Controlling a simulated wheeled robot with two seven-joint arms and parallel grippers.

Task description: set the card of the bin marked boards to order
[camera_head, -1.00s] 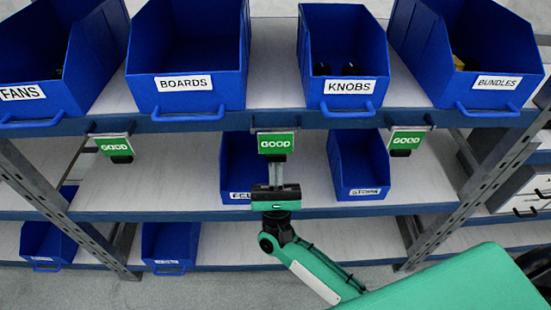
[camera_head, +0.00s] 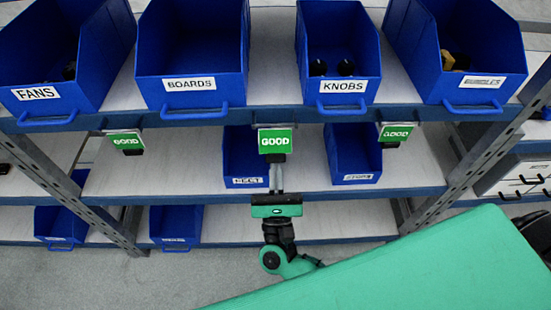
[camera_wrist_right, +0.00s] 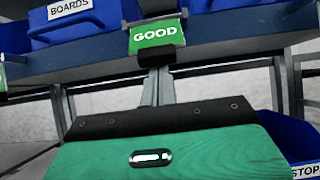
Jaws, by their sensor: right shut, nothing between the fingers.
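The blue bin marked BOARDS (camera_head: 190,100) stands on the top shelf, and its inside looks empty. A green card reading GOOD (camera_head: 275,140) hangs at the shelf edge to the right below that bin, between it and the KNOBS bin. It also shows in the wrist view (camera_wrist_right: 157,35). Another GOOD card (camera_head: 127,141) hangs to the left below the bin. My right gripper (camera_head: 276,168) is shut and empty, its fingers pointing up just below the middle card's black tab. I cannot tell whether they touch it. The fingers also show in the wrist view (camera_wrist_right: 160,75). My left gripper is out of view.
The FANS (camera_head: 38,102), KNOBS (camera_head: 342,98) and BUNDLES (camera_head: 475,95) bins share the top shelf. A third GOOD card (camera_head: 396,132) hangs at right. Smaller blue bins stand on the lower shelves. Grey metal posts (camera_head: 80,200) flank the rack.

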